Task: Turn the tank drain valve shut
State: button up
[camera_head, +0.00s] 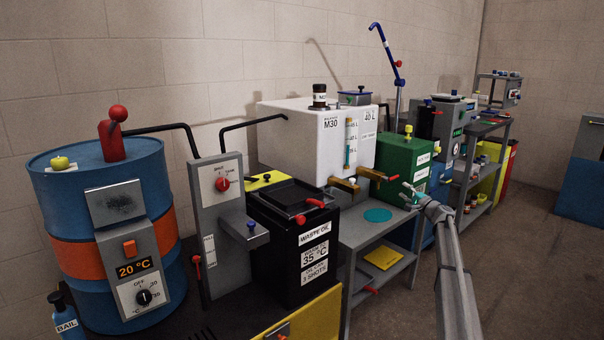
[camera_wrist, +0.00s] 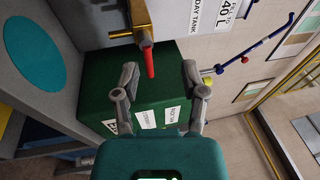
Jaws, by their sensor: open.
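The white day tank (camera_head: 296,141) stands on a grey bench, with "40 L" on its label. A brass drain valve (camera_head: 373,174) with a red lever (camera_head: 392,179) sticks out low on its front. In the wrist view the brass valve body (camera_wrist: 130,34) is at the top, and its red lever (camera_wrist: 149,60) points toward my gripper. My gripper (camera_wrist: 160,76) is open and empty; the lever's free end appears between or just short of its fingertips, and contact cannot be told. In the head view my gripper (camera_head: 411,189) is just right of the lever.
A second brass outlet (camera_head: 344,184) sits left of the drain valve. A green box (camera_head: 404,160) stands close behind my gripper. A grey shelf with a teal disc (camera_head: 377,215) is below. A black waste oil box (camera_head: 295,245) is left; open floor lies right.

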jog(key=s+a+f+n+g, duration=0.3)
jog(key=s+a+f, duration=0.1)
jog(key=s+a, duration=0.35)
jog(key=s+a+f+n+g, duration=0.3)
jog(key=s+a, duration=0.3)
jog(key=a, duration=0.3)
jog(key=s+a+f+n+g+h, duration=0.2)
jog(key=s+a+f+g, duration=0.25)
jog(key=s, duration=0.55)
jog(key=s+a+f+n+g+h, duration=0.1)
jog(key=s+a+f+n+g, duration=0.15)
jog(key=s+a+f, duration=0.6)
jog(key=s+d+f+n+g+h, duration=0.15)
jog(key=s+h, duration=0.25)
jog(key=s, duration=1)
jog(key=s+d+g+h, duration=0.3)
jog(key=s+h, duration=0.1)
jog(key=s, duration=0.9)
notch_tip(320, 180, up, 33)
jog(key=p, duration=3.3)
jog(key=shift+f, duration=0.2)
